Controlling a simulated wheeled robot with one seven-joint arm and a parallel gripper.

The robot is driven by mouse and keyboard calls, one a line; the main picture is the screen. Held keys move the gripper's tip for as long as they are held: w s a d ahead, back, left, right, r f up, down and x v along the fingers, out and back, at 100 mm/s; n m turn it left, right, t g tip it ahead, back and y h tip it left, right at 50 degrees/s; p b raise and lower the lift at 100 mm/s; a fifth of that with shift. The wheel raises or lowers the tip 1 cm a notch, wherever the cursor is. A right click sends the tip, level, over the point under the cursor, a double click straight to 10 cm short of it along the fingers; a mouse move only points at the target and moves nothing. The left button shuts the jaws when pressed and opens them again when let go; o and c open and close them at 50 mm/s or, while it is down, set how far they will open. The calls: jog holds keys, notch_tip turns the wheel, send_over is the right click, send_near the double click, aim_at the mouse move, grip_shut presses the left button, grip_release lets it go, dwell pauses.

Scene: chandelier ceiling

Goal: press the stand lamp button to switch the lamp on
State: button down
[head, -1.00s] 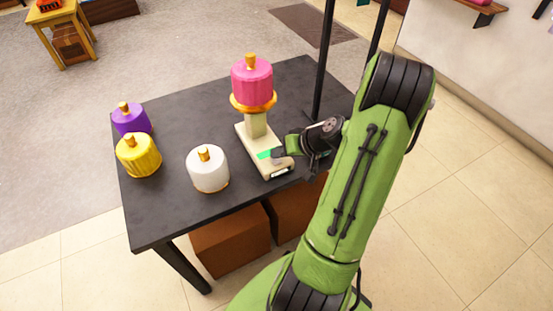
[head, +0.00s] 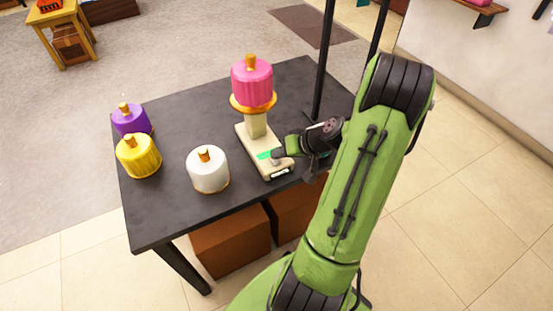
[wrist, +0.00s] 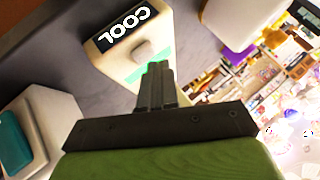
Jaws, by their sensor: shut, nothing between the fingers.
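The stand lamp is taken to be the pink-topped piece (head: 252,84) on a beige post and base (head: 246,140), upright on the dark table. A green patch (head: 265,155) shows on the base. My gripper (head: 278,156) is over the base's near end, its fingers small and partly unclear in the head view. In the wrist view my gripper (wrist: 157,68) is shut and empty, its tips over a green strip (wrist: 128,76) on a beige block. Contact cannot be told.
White (head: 208,170), yellow (head: 138,157) and purple (head: 130,119) canisters stand left on the dark table (head: 185,115). A black pole (head: 322,70) rises behind my arm. Brown boxes (head: 230,241) are under the table. The table's front left is clear.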

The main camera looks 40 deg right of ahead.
aim_at(279, 161)
dwell(0.5)
jog(key=shift+f+b, duration=0.55)
jog(key=shift+r, duration=0.2)
jog(key=shift+r+p, duration=0.35)
jog(key=shift+r, duration=0.1)
notch_tip(279, 161, up, 6)
jog(key=p, duration=0.4)
